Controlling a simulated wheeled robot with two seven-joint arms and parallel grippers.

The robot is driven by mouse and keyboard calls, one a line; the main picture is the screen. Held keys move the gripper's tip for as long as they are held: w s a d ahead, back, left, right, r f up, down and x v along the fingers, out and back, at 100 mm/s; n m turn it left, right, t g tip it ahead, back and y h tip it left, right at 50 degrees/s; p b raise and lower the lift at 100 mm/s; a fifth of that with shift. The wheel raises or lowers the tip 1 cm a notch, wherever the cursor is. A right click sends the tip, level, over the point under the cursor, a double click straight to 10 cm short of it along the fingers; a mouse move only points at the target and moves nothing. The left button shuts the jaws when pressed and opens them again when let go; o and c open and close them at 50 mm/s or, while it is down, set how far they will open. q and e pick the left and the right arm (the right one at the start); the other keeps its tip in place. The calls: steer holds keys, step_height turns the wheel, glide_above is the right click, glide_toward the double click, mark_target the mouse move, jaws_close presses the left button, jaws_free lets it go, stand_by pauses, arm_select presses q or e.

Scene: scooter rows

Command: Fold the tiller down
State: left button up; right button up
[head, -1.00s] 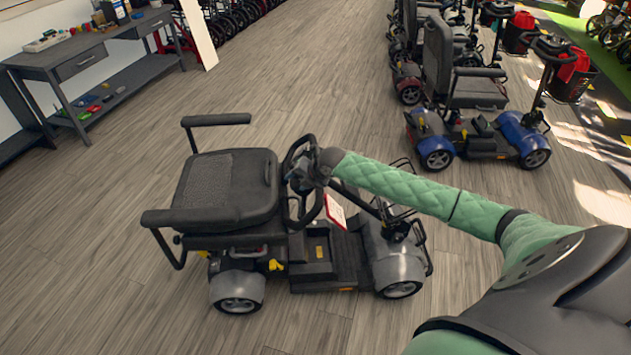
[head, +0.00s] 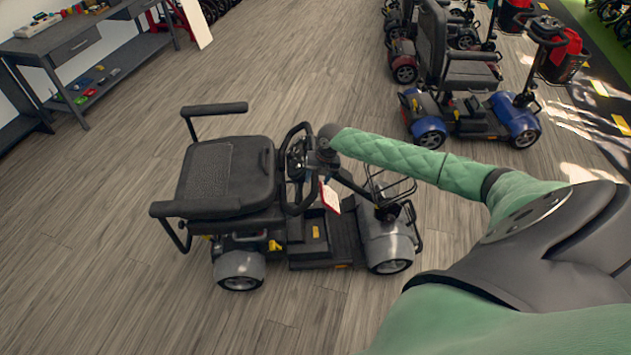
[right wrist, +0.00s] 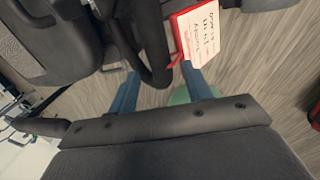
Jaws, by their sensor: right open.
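The grey mobility scooter (head: 388,240) stands side-on in the middle of the head view, its black seat (head: 215,175) at the left. Its tiller (head: 350,182) rises tilted back toward the seat, topped by a black looped handlebar (head: 290,180). A red-edged white tag (head: 330,197) hangs from it and shows handwriting in the right wrist view (right wrist: 199,32). My right gripper (head: 305,158) is at the handlebar, mostly hidden by its own wrist. In the right wrist view its blue fingers (right wrist: 162,84) are apart, with part of the black loop between them in the picture; contact is unclear. My left gripper is out of view.
A wire basket (head: 390,187) sits at the scooter's front. A blue scooter (head: 470,115) and others stand at the back right. A grey workbench (head: 75,42) stands at the upper left. The wooden floor around the scooter is clear.

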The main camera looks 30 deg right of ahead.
mark_target(316, 184)
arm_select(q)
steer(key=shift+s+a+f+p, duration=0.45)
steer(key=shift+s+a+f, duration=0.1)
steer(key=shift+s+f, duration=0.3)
arm_select(e)
steer(key=shift+x, duration=1.6)
steer(key=shift+c, duration=0.2)
steer(key=shift+d, duration=0.1)
jaws_close()
